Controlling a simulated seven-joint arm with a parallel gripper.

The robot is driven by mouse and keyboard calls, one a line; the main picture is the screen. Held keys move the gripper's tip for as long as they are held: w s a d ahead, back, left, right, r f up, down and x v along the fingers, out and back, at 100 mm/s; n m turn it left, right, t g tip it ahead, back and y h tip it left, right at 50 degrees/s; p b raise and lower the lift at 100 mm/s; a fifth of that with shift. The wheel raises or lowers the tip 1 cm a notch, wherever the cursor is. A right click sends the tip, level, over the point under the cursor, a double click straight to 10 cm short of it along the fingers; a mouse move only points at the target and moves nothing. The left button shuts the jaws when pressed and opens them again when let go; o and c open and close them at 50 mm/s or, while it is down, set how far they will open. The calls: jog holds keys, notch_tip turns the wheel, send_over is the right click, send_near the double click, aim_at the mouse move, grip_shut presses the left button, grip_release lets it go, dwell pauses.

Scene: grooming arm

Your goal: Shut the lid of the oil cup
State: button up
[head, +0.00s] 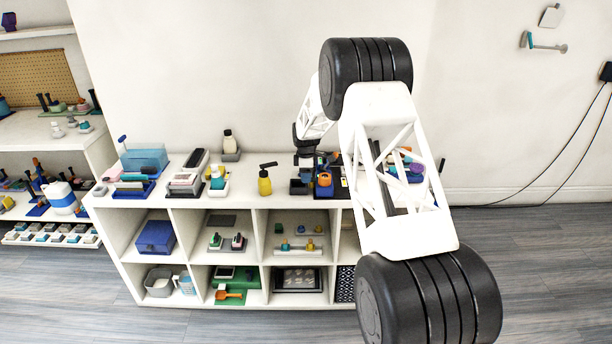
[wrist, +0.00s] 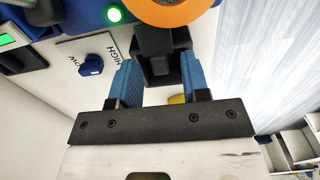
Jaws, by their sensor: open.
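My gripper (wrist: 157,68) is open in the wrist view, its two blue fingers apart. A black box-like piece (wrist: 154,45) lies between and just beyond the fingers; it may be the oil cup or its lid, but I cannot tell whether the fingers touch it. I cannot make out the lid's position.
A yellow pump bottle (head: 264,183) and a dark open box (head: 298,187) stand on the crowded shelf top (head: 240,190). Wall is behind.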

jog(key=c, duration=0.6)
jog(key=shift+c, duration=0.2)
jog(key=shift+a+f+h, duration=0.15)
jog(key=shift+f+h, duration=0.1)
jog(key=shift+h, duration=0.45)
jog(key=o, duration=0.6)
jog(key=shift+o, duration=0.2)
jog(key=shift+r, duration=0.15)
notch_tip(320, 180, up, 8)
jog(key=shift+a+f, duration=0.25)
jog(key=shift+a, duration=0.2)
jog(key=shift+r, duration=0.1)
